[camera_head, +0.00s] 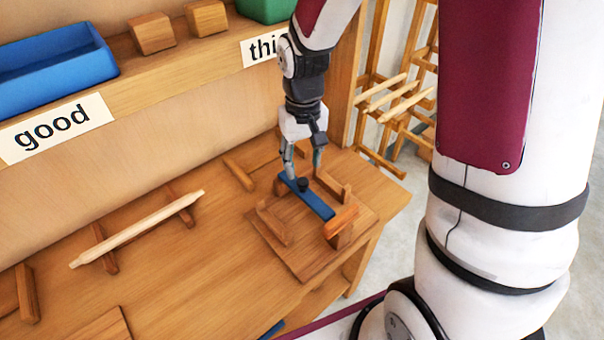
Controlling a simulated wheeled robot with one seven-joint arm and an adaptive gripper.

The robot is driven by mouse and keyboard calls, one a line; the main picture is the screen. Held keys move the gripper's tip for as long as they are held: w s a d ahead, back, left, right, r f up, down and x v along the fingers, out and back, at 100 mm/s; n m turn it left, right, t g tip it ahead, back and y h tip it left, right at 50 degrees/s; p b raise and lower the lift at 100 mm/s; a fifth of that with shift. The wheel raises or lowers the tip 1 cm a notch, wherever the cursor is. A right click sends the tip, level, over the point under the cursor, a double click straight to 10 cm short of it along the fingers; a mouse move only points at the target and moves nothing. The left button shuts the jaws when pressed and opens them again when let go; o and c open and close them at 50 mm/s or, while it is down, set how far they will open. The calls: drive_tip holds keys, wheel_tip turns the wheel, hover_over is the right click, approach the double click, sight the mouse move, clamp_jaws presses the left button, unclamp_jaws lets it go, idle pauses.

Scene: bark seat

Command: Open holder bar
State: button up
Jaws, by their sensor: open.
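The holder bar, a blue strip (318,205), lies across a wooden holder (290,258) near the right end of the workbench. A small black knob (303,184) stands on the bar near its far end. My gripper (303,172) points down just above the bar's far end, with its two fingers apart, close to the knob. I cannot tell whether the fingers touch the bar or the knob. Nothing shows between the fingers. An orange-brown wooden piece (341,219) is at the bar's near end.
A pale wooden rod (140,228) rests on wooden supports to the left on the workbench (195,285). A shelf behind holds a blue bin (60,62), wooden blocks (152,33) and a green bin (265,8). Wooden racks (400,110) stand at the right.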

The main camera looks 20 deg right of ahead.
sight(303, 181)
drive_tip(key=shift+f, duration=2.65)
clamp_jaws()
